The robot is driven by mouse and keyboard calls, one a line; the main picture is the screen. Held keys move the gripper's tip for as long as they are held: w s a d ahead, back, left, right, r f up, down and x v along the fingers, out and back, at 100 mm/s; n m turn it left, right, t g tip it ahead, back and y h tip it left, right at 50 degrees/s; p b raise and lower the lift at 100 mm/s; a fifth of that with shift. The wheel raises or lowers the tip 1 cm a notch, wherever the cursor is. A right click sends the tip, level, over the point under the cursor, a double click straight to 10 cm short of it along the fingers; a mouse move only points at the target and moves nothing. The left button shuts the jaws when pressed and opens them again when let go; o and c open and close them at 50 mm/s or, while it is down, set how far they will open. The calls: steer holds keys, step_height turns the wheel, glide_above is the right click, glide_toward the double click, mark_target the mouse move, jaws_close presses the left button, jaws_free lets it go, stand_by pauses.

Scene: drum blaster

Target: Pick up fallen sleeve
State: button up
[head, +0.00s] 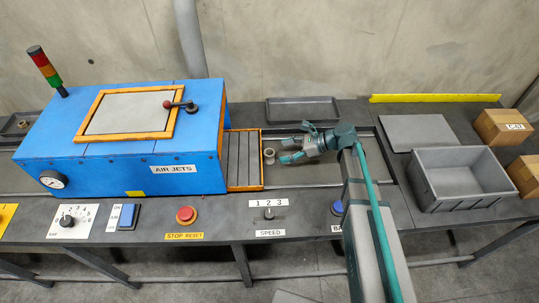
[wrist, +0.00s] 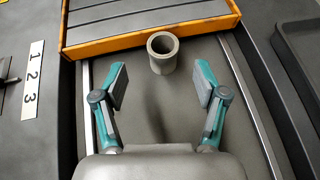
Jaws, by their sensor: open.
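The fallen sleeve is a small grey hollow cylinder (wrist: 163,54), lying or standing by the orange-edged conveyor end, with its round opening facing the wrist camera. In the head view the sleeve (head: 269,156) sits just right of the conveyor's orange edge. My gripper (wrist: 160,82) is open, its two teal fingers spread. The sleeve lies ahead of the gap between the fingertips, with nothing held. In the head view my gripper (head: 291,150) points left toward the sleeve, a short way to its right.
The blue AIR JETS machine (head: 130,150) and its slatted conveyor (head: 243,160) stand to the left. Metal rails (wrist: 250,100) run along both sides of the sunken channel. A dark tray (head: 302,110) lies behind. A grey bin (head: 465,185) and cardboard boxes (head: 503,127) stand to the right.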

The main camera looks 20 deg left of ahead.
mark_target(272, 152)
steer(key=p+x, duration=0.1)
steer(key=x, duration=0.1)
steer(key=p+x, duration=0.1)
steer(key=x, duration=0.2)
steer(key=shift+w+a+r, duration=0.2)
steer(key=shift+a+f, duration=0.25)
steer(key=shift+c, duration=0.3)
jaws_close()
